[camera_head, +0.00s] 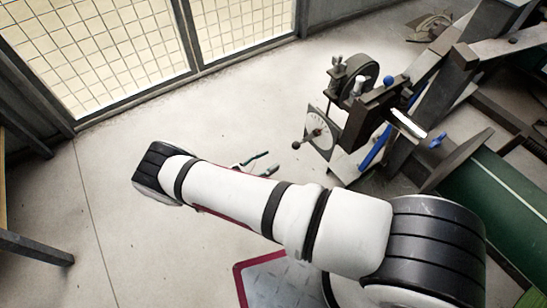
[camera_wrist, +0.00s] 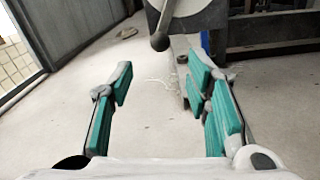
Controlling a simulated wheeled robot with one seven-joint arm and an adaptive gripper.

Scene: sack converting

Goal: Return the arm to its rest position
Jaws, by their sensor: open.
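My arm reaches across the head view from the lower right toward the left, over the floor. My gripper (camera_wrist: 160,105) shows in the wrist view with its green-padded fingers spread wide and nothing between them. In the head view part of the gripper (camera_head: 262,165) shows just past the arm, mostly hidden behind it. Beyond the fingers in the wrist view are bare floor and, at the top, a machine's lever with a dark round knob (camera_wrist: 160,41). The fingers appear apart from it.
A machine with a dial plate (camera_head: 319,133), blue knobs and a green roller (camera_head: 500,205) stands at the right. Glazed grid doors (camera_head: 110,50) line the back. A dark-framed stand (camera_head: 35,247) is at the left edge. The concrete floor (camera_head: 110,190) at left is clear.

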